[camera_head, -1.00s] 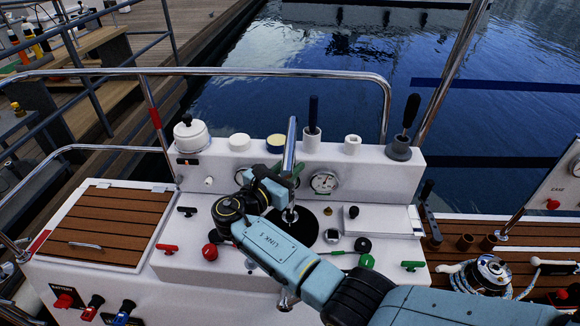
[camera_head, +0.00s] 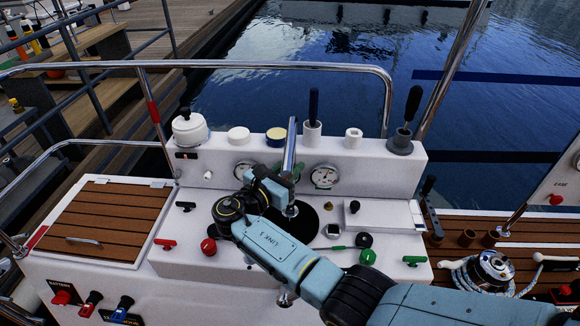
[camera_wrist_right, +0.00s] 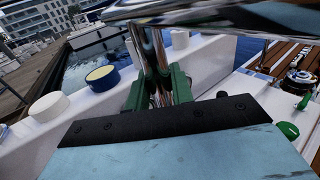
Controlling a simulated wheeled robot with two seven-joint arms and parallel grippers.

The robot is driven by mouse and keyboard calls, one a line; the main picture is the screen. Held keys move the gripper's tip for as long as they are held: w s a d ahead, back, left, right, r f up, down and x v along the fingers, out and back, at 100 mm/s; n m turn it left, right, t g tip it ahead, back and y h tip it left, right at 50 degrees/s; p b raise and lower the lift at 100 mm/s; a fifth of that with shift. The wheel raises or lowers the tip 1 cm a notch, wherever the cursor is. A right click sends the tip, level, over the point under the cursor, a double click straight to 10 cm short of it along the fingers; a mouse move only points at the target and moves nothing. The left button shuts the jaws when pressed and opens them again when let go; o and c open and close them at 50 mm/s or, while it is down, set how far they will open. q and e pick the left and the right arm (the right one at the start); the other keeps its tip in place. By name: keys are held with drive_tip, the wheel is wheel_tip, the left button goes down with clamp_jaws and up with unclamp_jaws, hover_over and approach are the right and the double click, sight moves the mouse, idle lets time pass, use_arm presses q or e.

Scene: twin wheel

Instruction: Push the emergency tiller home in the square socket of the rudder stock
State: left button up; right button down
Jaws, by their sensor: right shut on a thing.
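The emergency tiller (camera_head: 291,140) is a shiny chrome bar standing nearly upright at the middle of the white console in the head view. My right gripper (camera_head: 287,178) is shut on it. In the wrist view the green fingers of my right gripper (camera_wrist_right: 160,92) close around the chrome tiller (camera_wrist_right: 153,55), and a wide chrome part crosses above them. The tiller's lower end comes down at a black round plate (camera_head: 299,222) on the console top. My arm covers part of that plate, and I cannot tell how deep the end sits in the socket. My left gripper is not in view.
Round gauges (camera_head: 324,176) sit on the raised panel behind the tiller. A white winch-like pot (camera_head: 189,130) and black-handled tools (camera_head: 407,125) stand on the ledge. A chrome rail (camera_head: 250,71) runs behind. Red (camera_head: 208,246) and green (camera_head: 368,257) knobs lie near my arm.

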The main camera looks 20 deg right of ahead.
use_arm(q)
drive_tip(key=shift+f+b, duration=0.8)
use_arm(e)
drive_tip(key=shift+f, duration=0.9)
drive_tip(key=c, duration=1.1)
unclamp_jaws()
drive_tip(key=shift+c, duration=0.2)
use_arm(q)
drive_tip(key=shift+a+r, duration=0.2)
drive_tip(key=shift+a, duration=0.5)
use_arm(e)
drive_tip(key=v, duration=0.7)
drive_tip(key=shift+a, duration=0.25)
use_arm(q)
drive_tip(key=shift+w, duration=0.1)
use_arm(e)
drive_tip(key=shift+s+f, duration=0.1)
drive_tip(key=shift+s, duration=0.05)
